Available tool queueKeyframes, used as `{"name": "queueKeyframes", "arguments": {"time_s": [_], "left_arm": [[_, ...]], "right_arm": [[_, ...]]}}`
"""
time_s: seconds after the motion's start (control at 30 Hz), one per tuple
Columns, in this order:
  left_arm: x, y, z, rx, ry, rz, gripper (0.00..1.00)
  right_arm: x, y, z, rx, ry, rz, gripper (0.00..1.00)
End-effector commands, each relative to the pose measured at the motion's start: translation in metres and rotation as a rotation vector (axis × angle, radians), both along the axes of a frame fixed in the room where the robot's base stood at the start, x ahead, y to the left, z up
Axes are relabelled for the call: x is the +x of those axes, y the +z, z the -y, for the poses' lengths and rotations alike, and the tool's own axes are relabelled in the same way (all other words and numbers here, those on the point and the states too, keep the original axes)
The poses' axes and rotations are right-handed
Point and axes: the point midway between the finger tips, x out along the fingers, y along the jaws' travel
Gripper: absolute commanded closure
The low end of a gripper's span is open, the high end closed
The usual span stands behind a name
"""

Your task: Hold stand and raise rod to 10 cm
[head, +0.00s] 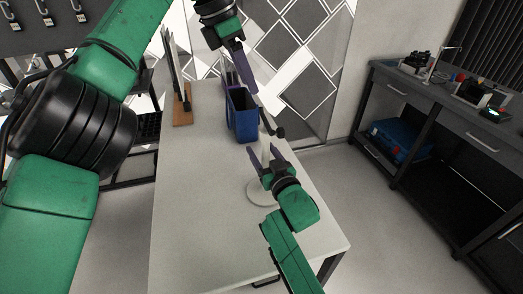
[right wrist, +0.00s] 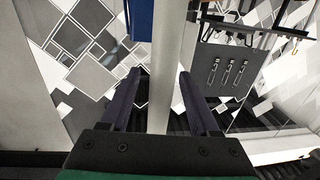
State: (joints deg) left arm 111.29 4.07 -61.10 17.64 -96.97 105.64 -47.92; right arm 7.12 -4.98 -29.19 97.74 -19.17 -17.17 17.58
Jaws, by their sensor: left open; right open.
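The stand has a round white base (head: 261,193) on the table and an upright pale post (head: 265,147). A dark rod-like piece with a knob (head: 280,132) shows at the post's top. My right gripper (head: 264,157) is open, with one finger on each side of the post. In the right wrist view the grey post (right wrist: 172,60) passes between the two spread fingers (right wrist: 160,100), with gaps visible at both sides. My left gripper (head: 240,88) is open and empty. Its fingers point down near the blue bin, above and left of the stand's top in the picture.
A blue bin (head: 243,120) stands on the pale table (head: 200,210) just behind the stand. A thin upright panel on a brown wooden base (head: 182,117) is at the back left. The table's left front is clear. A dark workbench (head: 455,110) stands apart at right.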

Motion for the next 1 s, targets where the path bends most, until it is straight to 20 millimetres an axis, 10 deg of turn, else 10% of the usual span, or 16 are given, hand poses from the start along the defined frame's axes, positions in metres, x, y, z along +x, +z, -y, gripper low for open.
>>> {"name": "queueKeyframes", "arguments": {"time_s": [0.3, 0.47, 1.0], "left_arm": [[0.0000, 0.0000, 0.0000, 0.000, 0.000, 0.000, 0.50], [0.0000, 0.0000, 0.0000, 0.000, 0.000, 0.000, 0.50], [0.0000, 0.0000, 0.0000, 0.000, 0.000, 0.000, 0.50]], "right_arm": [[0.0050, -0.0003, -0.0022, -0.001, 0.000, -0.001, 0.42], [0.0048, -0.0003, -0.0022, -0.001, 0.000, -0.001, 1.00], [0.0048, -0.0005, -0.0021, -0.001, 0.000, -0.001, 1.00]]}}
